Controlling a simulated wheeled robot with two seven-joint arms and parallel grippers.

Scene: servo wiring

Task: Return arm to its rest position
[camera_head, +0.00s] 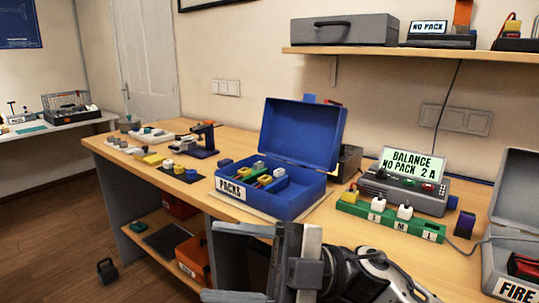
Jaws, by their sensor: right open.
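My right arm (375,280) comes in at the bottom, right of centre. Its gripper (225,262) points left in front of the desk's front edge. My left gripper is not in view.
The desk (220,146) holds a balance charger (405,186), a green strip with white plugs (388,218), and a grey FIRE box (512,215) at the right. A shelf (430,59) runs above. Orange and red cases sit under the desk. Open floor (60,230) lies left.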

